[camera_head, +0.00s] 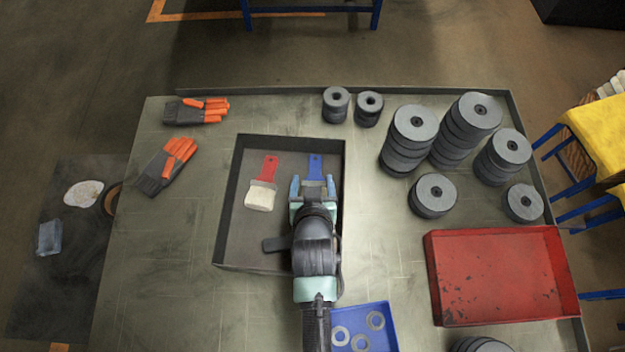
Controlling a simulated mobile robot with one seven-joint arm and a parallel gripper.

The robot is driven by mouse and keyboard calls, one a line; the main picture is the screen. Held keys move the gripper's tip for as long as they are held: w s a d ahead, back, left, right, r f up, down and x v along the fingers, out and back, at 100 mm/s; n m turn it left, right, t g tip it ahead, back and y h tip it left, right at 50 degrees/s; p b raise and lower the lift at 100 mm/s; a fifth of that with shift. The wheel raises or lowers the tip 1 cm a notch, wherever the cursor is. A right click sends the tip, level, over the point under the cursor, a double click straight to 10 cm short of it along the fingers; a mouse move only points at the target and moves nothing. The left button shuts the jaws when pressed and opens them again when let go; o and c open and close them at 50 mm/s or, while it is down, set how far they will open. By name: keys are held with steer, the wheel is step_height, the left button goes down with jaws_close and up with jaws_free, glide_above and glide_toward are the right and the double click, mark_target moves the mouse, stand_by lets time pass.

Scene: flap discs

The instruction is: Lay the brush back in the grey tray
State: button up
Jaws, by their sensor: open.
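The grey tray (246,240) lies on the table with dark raised edges. A brush with a red handle and pale bristles (262,190) lies in the tray's left part. A second brush with a blue handle (315,164) is in the tray's upper right area, its handle pointing away from me. My gripper (313,183) is over the tray's right part, with its two blue fingers apart on either side of the blue-handled brush. My gripper and arm hide this brush's lower part. I cannot tell whether the fingers touch it.
Stacks of grey discs (415,124) stand right of the tray. A red tray (496,275) is at lower right. A blue tray with flat rings (385,342) is near my arm. Orange and grey gloves (166,165) lie left.

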steer(key=b+v, duration=0.1)
steer(key=v, duration=1.2)
